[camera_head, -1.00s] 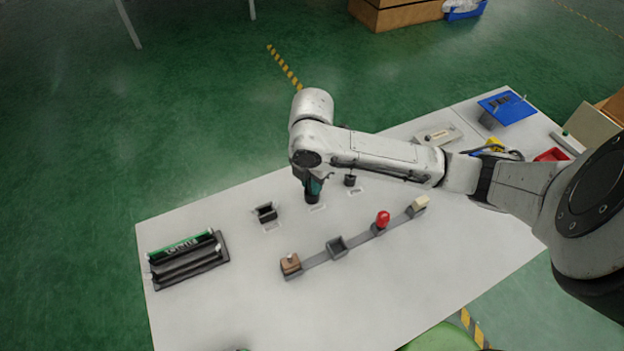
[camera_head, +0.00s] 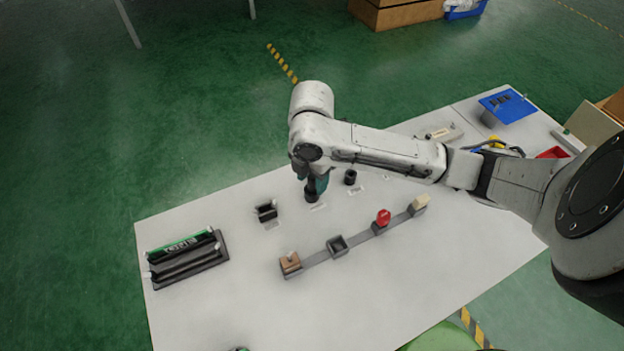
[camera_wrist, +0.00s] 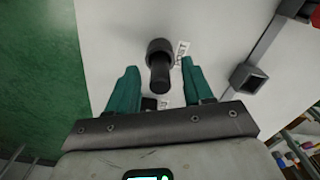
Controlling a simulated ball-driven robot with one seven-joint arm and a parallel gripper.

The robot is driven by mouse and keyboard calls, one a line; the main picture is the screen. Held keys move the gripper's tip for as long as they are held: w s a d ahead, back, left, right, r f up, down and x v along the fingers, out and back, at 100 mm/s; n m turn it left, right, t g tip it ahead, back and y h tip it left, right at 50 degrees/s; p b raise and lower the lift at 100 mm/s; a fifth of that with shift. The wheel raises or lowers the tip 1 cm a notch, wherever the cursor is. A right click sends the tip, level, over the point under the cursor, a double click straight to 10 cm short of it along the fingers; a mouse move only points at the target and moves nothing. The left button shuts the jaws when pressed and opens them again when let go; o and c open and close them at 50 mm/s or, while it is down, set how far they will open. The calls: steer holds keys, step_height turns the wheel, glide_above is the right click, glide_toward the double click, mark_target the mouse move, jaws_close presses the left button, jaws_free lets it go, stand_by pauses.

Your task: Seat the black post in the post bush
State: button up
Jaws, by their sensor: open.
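In the wrist view the black post (camera_wrist: 160,77) is a narrow shaft rising from a wider round black piece, which looks like the post bush (camera_wrist: 159,46). How deep the post sits there I cannot tell. My gripper (camera_wrist: 157,73) is open, with one teal finger on each side of the shaft and a gap visible on both sides. In the head view my gripper (camera_head: 313,185) is low over the table, just above the dark round piece (camera_head: 311,196), and partly hides the post.
Another black cylinder (camera_head: 350,177) stands just right of my gripper. A black square holder (camera_head: 266,211) is to the left. In front runs a rail with a brown block (camera_head: 290,262), an empty grey socket (camera_head: 337,245) and a red knob (camera_head: 383,217). A black rack (camera_head: 188,260) lies far left.

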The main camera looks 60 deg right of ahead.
step_height(320, 180, up, 9)
steer(key=shift+r, duration=0.15)
stand_by(0.9)
